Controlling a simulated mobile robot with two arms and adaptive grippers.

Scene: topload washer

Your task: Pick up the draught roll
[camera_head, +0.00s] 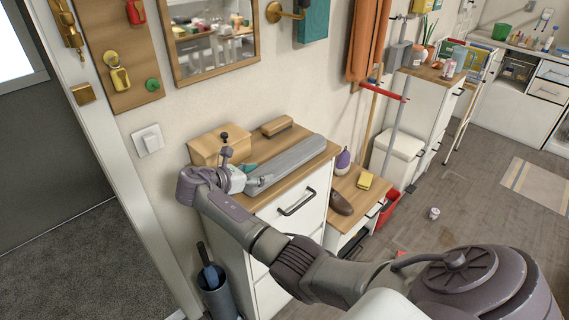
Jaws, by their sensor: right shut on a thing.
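The draught roll (293,163) is a long grey padded roll lying across the wooden top of a white drawer unit (318,183). My right gripper (245,181) is at the near left end of the roll and shut on it. The fingers are small in the picture and partly hidden by the gripper's own body. The roll looks to be at or just over the top; I cannot tell whether it is lifted. My left gripper is out of view.
A wooden box (208,149) stands behind my right gripper, and a brown wooden block (277,126) lies behind the roll. A lower shelf unit to the right holds a brown shoe (341,203) and a yellow sponge (365,179). A can (434,213) stands on the open floor.

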